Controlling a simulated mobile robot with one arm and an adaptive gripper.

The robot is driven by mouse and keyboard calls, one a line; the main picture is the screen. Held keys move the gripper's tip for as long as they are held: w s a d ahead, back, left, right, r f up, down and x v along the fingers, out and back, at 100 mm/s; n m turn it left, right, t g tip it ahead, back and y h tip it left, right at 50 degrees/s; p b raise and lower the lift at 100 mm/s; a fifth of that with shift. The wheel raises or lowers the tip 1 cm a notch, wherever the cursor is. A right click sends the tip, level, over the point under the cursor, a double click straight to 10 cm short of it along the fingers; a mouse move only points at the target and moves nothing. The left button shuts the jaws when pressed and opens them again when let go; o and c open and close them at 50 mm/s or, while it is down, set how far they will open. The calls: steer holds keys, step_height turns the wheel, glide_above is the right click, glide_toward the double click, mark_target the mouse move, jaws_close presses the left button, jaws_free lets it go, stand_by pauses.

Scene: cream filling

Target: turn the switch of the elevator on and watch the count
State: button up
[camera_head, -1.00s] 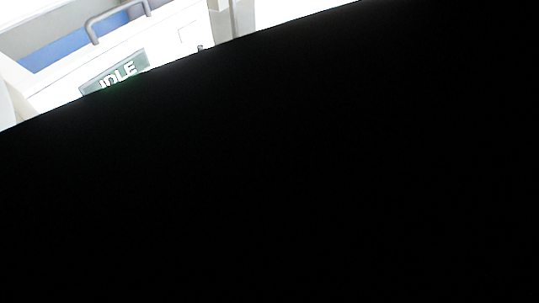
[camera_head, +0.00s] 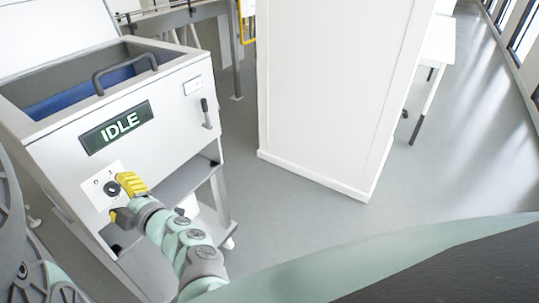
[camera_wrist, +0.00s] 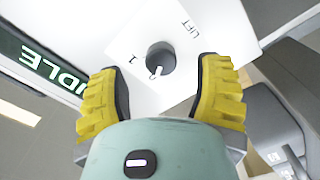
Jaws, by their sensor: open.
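The elevator machine (camera_head: 165,140) is a white cabinet on the left in the head view. Its dark display (camera_head: 117,127) reads "IDLE"; it also shows in the wrist view (camera_wrist: 40,66). Below it, a round black switch (camera_head: 112,188) sits on a white plate. In the wrist view the switch (camera_wrist: 160,58) has a white line pointing down, away from the "1" mark at its left; "LIFT" is printed nearby. My gripper (camera_head: 124,200) is open in front of the switch. In the wrist view its yellow fingers (camera_wrist: 157,68) are spread on either side of the switch, with visible gaps.
The cabinet has an open top with blue inside, a grey handle (camera_head: 125,70) and a small lever (camera_head: 206,114) on its front right. A tall white panel (camera_head: 335,85) stands behind. Grey floor (camera_head: 445,165) is open to the right.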

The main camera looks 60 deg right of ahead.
mark_target(115, 191)
steer(key=shift+w+a, duration=0.15)
steer(key=shift+w, duration=1.65)
steer(key=shift+o, duration=0.3)
jaws_close()
